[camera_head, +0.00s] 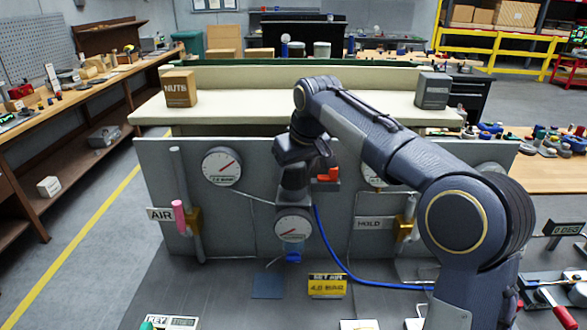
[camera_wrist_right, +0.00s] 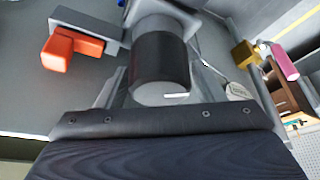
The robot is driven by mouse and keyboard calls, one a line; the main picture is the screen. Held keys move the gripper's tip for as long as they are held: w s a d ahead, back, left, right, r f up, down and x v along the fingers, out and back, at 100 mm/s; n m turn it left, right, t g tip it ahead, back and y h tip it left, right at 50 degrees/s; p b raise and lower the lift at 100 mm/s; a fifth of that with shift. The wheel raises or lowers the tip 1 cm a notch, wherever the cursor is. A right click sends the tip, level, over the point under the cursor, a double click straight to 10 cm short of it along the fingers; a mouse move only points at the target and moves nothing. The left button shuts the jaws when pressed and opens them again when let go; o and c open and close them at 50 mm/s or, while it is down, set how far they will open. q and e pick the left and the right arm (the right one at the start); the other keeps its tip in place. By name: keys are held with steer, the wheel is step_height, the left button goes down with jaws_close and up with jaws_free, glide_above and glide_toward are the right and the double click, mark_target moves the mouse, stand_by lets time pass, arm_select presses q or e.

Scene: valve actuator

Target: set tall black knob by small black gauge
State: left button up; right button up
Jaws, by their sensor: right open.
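The tall black knob (camera_wrist_right: 160,65) shows in the right wrist view as a dark cylinder with a grey end cap and a white pointer line. My right gripper (camera_wrist_right: 158,82) is open, with its fingers on either side of the knob; I cannot tell whether they touch it. In the head view my right gripper (camera_head: 294,190) is at the panel and hides the knob. A small dark-rimmed gauge (camera_head: 292,228) with a white face and red needle sits just below it. My left gripper is not in view.
The grey panel (camera_head: 160,225) carries a larger gauge (camera_head: 222,167), a pink-handled valve (camera_head: 179,217) and an orange-red part (camera_head: 328,175). My right arm partly covers the right side. A yellow sign (camera_head: 327,286) reads SET AIR 4.0 BAR. A blue hose (camera_head: 345,270) runs along the front.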

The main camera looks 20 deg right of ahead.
steer(key=c, duration=0.7)
steer(key=shift+m, duration=0.3)
steer(key=m+h+p, duration=0.1)
steer(key=m+p, duration=0.1)
steer(key=m, duration=0.2)
steer(key=shift+r+h, duration=0.15)
steer(key=shift+h, duration=0.25)
steer(key=m+h+p, duration=0.1)
steer(key=m+p, duration=0.1)
steer(key=m, duration=0.2)
steer(key=shift+h, duration=0.3)
steer(key=shift+m+g+h+p, duration=0.4)
steer(key=shift+m+p, duration=0.05)
steer(key=shift+m, duration=1.15)
